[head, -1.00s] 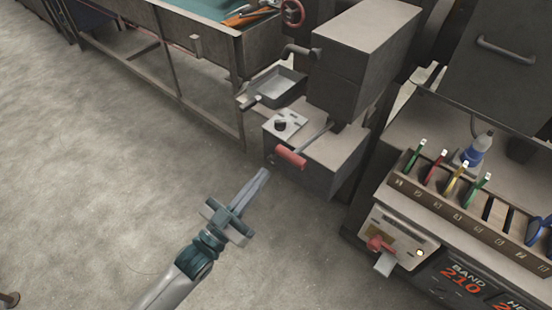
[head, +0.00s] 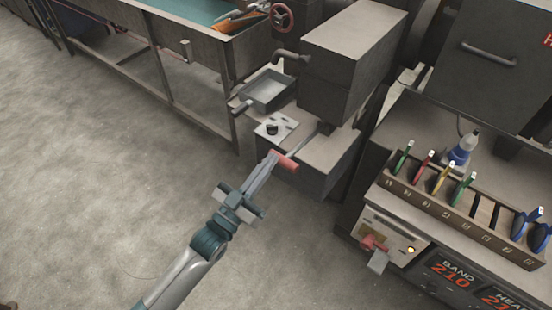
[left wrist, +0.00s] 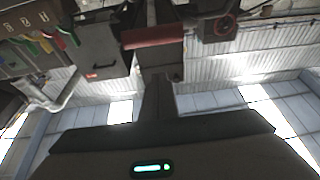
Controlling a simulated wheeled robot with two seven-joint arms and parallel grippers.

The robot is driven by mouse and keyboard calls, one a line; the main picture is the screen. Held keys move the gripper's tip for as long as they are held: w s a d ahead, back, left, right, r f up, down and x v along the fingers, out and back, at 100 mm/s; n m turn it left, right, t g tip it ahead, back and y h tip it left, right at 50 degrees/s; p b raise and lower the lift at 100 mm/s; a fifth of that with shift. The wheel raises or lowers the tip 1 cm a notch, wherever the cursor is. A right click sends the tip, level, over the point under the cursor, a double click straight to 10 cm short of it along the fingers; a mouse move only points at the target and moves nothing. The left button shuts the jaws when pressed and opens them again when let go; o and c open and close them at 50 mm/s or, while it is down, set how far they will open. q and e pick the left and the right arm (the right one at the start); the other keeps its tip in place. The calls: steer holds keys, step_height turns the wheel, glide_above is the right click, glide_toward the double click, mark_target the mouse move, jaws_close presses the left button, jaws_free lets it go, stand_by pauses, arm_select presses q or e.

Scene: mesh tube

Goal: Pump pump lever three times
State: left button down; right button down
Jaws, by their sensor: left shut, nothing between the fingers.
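The pump lever is a thin grey rod with a red grip (head: 288,162) on the front of the grey machine (head: 318,160). The rod runs from the grip back to the machine's column. My left gripper (head: 270,158) is shut and empty, with its fingertips at the left end of the red grip, overlapping it in the head view. I cannot tell if they touch. In the left wrist view the red grip (left wrist: 152,37) lies across, just beyond the fingertips (left wrist: 157,80). My right gripper is not in view.
A square metal pan (head: 265,90) and a plate with a black knob (head: 273,129) are beside the lever. A workbench with a tool rack (head: 440,205) stands at right. A basin table (head: 195,50) is at the back left. The floor at left is open.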

arm_select(q)
steer(key=shift+w+d+f+p, duration=0.5)
steer(key=shift+w+f, duration=0.2)
steer(key=shift+w+d+f+p, duration=0.45)
steer(key=shift+w+d+f, duration=0.05)
steer(key=shift+w+f, duration=0.2)
steer(key=shift+f, duration=0.1)
